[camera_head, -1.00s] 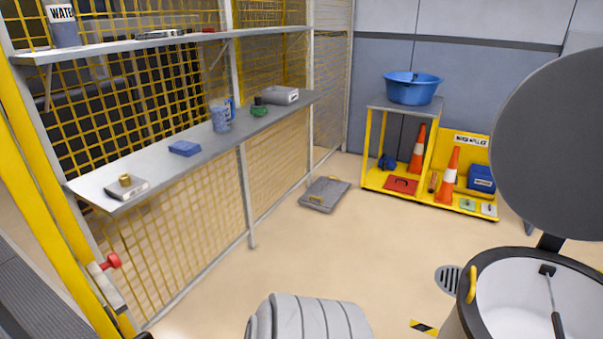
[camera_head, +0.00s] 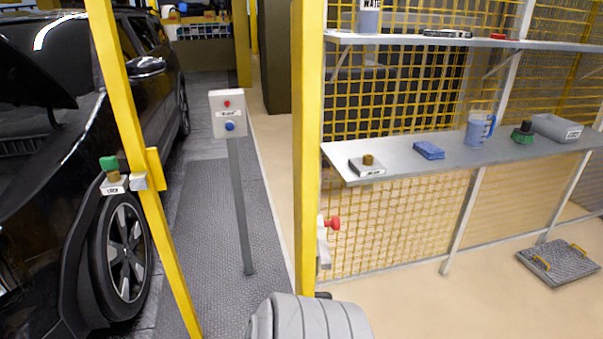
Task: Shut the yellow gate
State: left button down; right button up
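Two upright yellow posts stand ahead with an open gap between them. The left yellow post (camera_head: 130,135) leans in the picture and carries a bracket with a green knob (camera_head: 109,163) above a small labelled block (camera_head: 114,185). The right yellow post (camera_head: 309,140) carries a latch-like grey fitting (camera_head: 323,244) with a red knob (camera_head: 333,223). No gate panel shows across the gap; I cannot tell which part is the yellow gate's moving leaf. Neither of my grippers is in view.
Beyond the gap are a dark car (camera_head: 80,120) and a control post (camera_head: 228,114) with red and blue buttons. At right, a grey shelf (camera_head: 400,160) holds a blue jug (camera_head: 479,128) and a blue sponge (camera_head: 428,150). A grey panel (camera_head: 557,262) lies on the open beige floor.

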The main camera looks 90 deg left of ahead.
aim_at(307, 16)
jog(key=u, duration=0.85)
jog(key=i, duration=0.75)
jog(key=u, duration=2.55)
jog(key=i, duration=0.5)
jog(key=z, duration=0.05)
